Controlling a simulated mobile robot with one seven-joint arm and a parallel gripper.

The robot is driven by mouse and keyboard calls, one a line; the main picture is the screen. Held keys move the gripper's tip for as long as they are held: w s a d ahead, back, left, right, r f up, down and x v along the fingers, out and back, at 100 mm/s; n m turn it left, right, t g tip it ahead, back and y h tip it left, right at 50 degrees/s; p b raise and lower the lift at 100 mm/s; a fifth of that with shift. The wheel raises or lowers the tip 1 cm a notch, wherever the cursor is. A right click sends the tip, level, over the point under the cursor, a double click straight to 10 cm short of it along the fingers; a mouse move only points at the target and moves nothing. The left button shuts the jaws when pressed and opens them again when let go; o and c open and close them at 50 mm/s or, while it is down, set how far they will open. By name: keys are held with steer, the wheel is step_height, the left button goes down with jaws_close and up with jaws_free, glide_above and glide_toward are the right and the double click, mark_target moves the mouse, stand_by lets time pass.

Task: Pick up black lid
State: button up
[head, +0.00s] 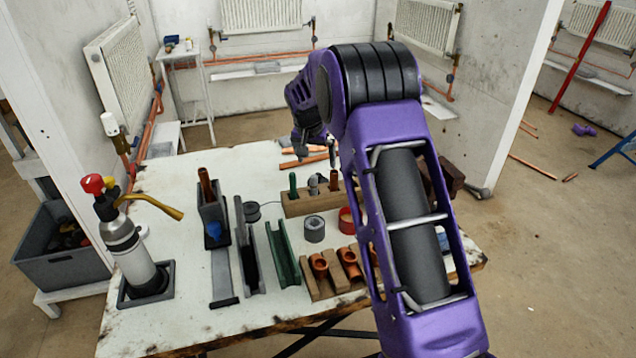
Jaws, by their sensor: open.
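A small flat black round piece (252,211), which looks like the black lid, lies on the white worktable (180,185) left of the wooden block. A thin dark line runs from it towards the block. My gripper (316,148) is above the back part of the table, beyond and to the right of this piece and apart from it. Its fingers point down and are spread, with nothing seen between them. My purple arm hides part of the table's right side.
A wooden block (300,206) holds upright tools. A grey roll (314,229), a red ring (346,226), green channel (281,252) and copper fittings on wooden blocks (338,275) stand near. A torch bottle (131,250) stands front left. The table's back left is clear.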

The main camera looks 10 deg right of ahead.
mark_target(318, 175)
steer(key=x, duration=0.3)
steer(key=shift+w+f, duration=0.1)
steer(key=shift+f, duration=0.1)
steer(key=shift+a+b+x, duration=0.15)
steer(key=shift+b+x, duration=0.05)
steer(key=shift+x, duration=1.15)
steer(key=shift+a+b+x, duration=0.1)
steer(key=shift+b+x, duration=0.05)
steer(key=shift+x, duration=1.15)
steer(key=shift+f, duration=0.1)
steer(key=shift+c, duration=0.3)
